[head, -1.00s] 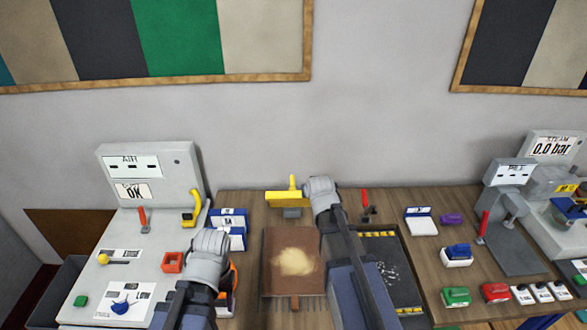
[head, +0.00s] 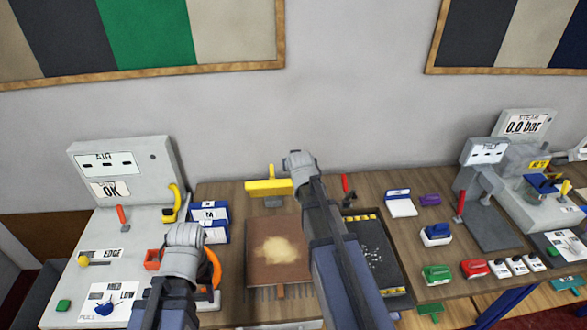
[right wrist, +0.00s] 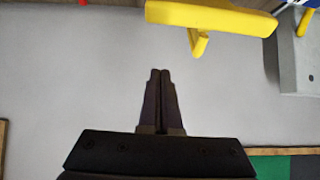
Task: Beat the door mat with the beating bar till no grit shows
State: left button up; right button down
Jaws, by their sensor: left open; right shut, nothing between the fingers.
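The brown door mat (head: 262,276) lies flat on the bench in the head view, with a pale sandy patch of grit (head: 279,248) across its middle. The yellow beating bar (head: 263,188) rests on a small grey support behind the mat, its handle upward; a yellow bar also shows at the top of the right wrist view (right wrist: 210,17). My right gripper (right wrist: 160,72) is shut and empty, apart from the bar; in the head view it is right of the bar. My left gripper (head: 185,238) is open, left of the mat; its fingertips are largely hidden.
A dark tray (head: 397,277) with striped ends and white specks lies right of the mat, partly behind my right arm. A grey air panel (head: 120,177) stands left, with blue-white boxes (head: 209,212) beside it. Several coloured blocks and a steam machine are at right.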

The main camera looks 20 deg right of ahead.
jog(key=w+f+b, duration=0.1)
jog(key=f+b, duration=0.1)
jog(key=w+f+b, duration=0.1)
jog(key=f+b, duration=0.1)
jog(key=d+f+b, duration=0.1)
jog(key=f+b, duration=0.1)
jog(key=f, duration=0.1)
jog(key=shift+w, duration=0.4)
jog(key=shift+s+a, duration=0.15)
jog(key=shift+s, duration=0.15)
jog(key=shift+w, duration=0.1)
